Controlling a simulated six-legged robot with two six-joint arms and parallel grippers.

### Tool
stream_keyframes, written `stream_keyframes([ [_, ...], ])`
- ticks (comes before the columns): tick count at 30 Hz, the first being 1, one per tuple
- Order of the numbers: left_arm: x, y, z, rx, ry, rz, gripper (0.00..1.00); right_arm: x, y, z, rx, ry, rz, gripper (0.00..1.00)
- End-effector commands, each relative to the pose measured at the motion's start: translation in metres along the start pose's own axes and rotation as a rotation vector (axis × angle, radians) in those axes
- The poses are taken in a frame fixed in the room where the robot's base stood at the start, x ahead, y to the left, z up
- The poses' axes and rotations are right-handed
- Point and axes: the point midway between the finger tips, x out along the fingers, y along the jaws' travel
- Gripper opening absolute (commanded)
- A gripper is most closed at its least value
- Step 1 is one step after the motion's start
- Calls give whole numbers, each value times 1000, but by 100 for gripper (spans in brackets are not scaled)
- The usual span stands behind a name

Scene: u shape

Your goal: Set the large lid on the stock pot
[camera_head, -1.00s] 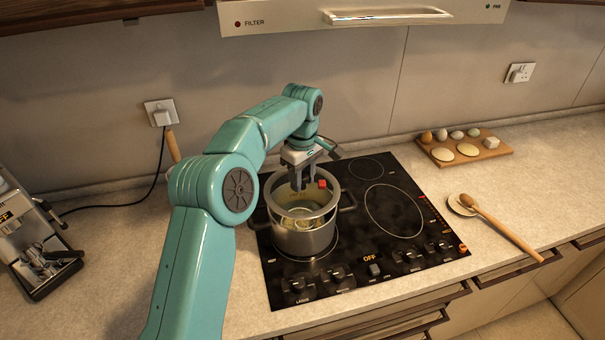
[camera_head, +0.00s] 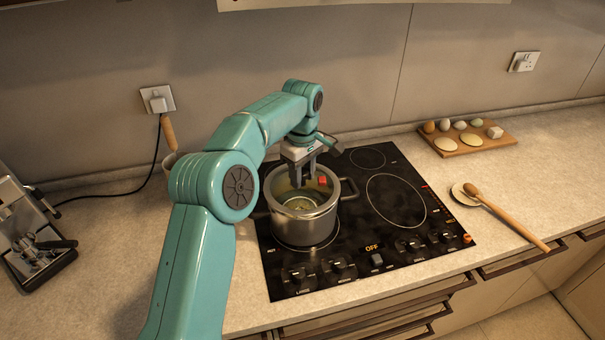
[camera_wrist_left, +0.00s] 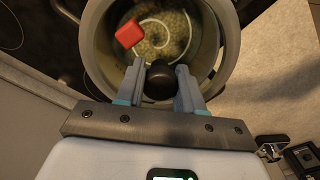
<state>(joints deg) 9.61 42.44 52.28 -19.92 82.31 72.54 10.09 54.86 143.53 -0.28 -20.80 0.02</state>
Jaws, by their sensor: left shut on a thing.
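The stock pot (camera_head: 306,229) is a steel pot with side handles on the front left of the black hob. The large lid (camera_head: 299,202) is clear glass with a metal rim and lies level over the pot's mouth. I cannot tell whether its rim fully touches the pot all round. My left gripper (camera_head: 303,180) comes from above and is shut on the lid's black knob (camera_wrist_left: 159,84); the glass lid shows in the left wrist view (camera_wrist_left: 197,48) with pale contents visible through it. A small red block (camera_head: 322,181) shows near the rim. My right gripper is not in view.
The hob (camera_head: 398,204) has free rings to the right. A wooden board (camera_head: 466,143) with eggs and other food stands at the back right. A wooden spoon (camera_head: 512,222) lies right of the hob. A coffee machine (camera_head: 30,235) stands at the left.

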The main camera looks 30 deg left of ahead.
Motion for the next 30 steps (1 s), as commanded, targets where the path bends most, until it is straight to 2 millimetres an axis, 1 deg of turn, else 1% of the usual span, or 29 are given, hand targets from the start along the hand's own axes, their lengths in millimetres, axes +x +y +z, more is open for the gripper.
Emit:
stream_keyframes([
  [2, 1, -2, 2, 0, 1, 1, 0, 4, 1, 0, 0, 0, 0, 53],
  [13, 0, -2, 2, 0, 1, 1, 0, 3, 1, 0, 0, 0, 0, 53],
  [22, 9, -1, -2, 0, 1, 1, 0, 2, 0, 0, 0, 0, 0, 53],
  [30, 10, -1, -2, 0, 1, 1, 0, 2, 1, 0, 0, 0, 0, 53],
])
